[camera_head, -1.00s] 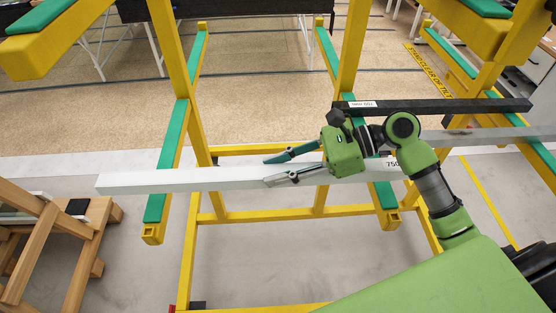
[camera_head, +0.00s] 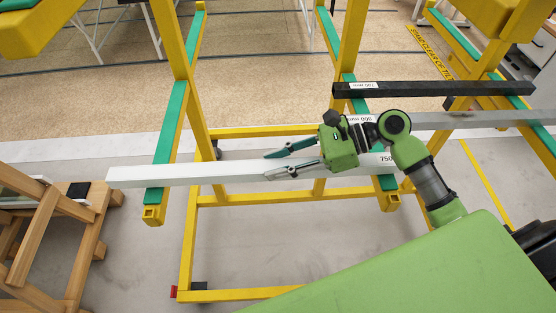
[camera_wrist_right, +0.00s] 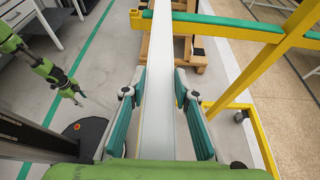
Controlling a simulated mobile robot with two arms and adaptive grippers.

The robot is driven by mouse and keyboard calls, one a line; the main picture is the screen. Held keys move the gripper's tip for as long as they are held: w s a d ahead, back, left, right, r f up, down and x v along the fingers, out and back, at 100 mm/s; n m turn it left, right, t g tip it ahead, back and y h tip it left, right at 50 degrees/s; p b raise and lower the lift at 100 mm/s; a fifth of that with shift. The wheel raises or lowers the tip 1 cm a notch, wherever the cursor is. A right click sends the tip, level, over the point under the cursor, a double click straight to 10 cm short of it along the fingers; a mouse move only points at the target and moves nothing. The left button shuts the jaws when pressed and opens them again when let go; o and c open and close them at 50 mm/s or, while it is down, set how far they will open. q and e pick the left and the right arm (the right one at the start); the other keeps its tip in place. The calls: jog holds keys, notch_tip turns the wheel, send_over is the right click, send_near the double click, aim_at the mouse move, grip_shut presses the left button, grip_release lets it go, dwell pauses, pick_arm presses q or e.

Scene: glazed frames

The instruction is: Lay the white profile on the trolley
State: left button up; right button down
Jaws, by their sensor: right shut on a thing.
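The white profile (camera_head: 225,172) is long, straight and roughly level. My right gripper (camera_head: 278,161) is shut on it near its middle. In the right wrist view the profile (camera_wrist_right: 158,100) runs between the two fingers (camera_wrist_right: 158,112). The yellow frame with green pads (camera_head: 189,225) stands on castors and looks like the trolley. The profile crosses in front of its padded arms (camera_head: 166,150), its left end beyond the left arm. I cannot tell whether it touches the pads. My left gripper (camera_wrist_right: 76,95) is small in the right wrist view, away from the profile.
A black profile (camera_head: 430,89) and a grey profile (camera_head: 460,120) lie farther back at right. A wooden stand (camera_head: 84,250) is close to the profile's left end. A yellow upright (camera_head: 174,45) rises behind the profile. Floor shows clear below the frame.

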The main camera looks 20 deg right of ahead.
jog(key=shift+f, duration=0.3)
jog(key=c, duration=1.5)
grip_release()
jog(key=shift+s+f, duration=0.1)
jog(key=shift+f, duration=0.15)
jog(key=v, duration=1.1)
jog(key=shift+d+r, duration=0.1)
jog(key=shift+d, duration=0.1)
jog(key=shift+s+d+r, duration=0.1)
jog(key=shift+d+r, duration=0.2)
jog(key=shift+r, duration=0.25)
jog(key=shift+r+p, duration=0.55)
jog(key=shift+r, duration=2.1)
jog(key=shift+f, duration=0.1)
